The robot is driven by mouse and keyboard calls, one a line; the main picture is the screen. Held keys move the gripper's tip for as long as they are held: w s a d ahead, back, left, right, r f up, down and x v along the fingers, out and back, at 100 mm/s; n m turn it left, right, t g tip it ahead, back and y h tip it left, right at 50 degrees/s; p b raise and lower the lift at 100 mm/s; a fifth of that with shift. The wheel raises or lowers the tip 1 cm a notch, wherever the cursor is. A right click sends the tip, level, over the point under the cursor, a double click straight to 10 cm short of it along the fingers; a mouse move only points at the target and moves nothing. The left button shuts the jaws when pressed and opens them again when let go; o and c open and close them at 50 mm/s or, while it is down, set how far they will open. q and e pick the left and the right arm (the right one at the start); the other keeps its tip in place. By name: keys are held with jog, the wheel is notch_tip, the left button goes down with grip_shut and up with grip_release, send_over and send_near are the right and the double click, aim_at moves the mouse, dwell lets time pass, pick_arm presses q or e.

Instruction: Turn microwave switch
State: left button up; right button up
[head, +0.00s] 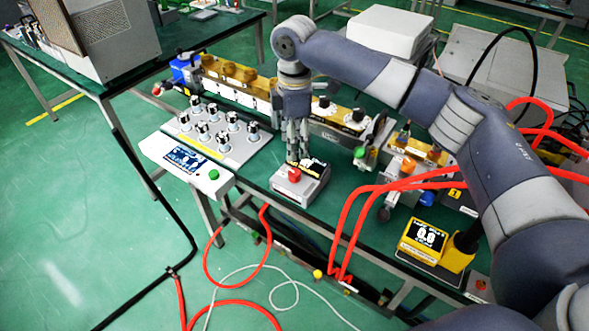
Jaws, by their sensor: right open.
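A small grey-white box (312,188) with a red knob (293,175) on top stands near the front edge of the green-topped table. It is probably the switch, but its label is too small to read. My right gripper (293,158) points straight down just above and behind the red knob. Its fingers are open; whether they touch the box or the knob cannot be told from this angle. The gripper and arm hide part of the table behind. My left gripper is not in view.
A grey panel with several knobs (215,135) and a screen is left of the box. Gold waveguide parts (240,72) run behind. Red cables (352,215) and a yellow meter (428,238) lie right. Floor is open at left front.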

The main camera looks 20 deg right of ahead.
aim_at(295, 172)
notch_tip(295, 172, down, 10)
jog(key=shift+f+p, duration=0.15)
jog(key=shift+p, duration=0.2)
jog(key=c, duration=1)
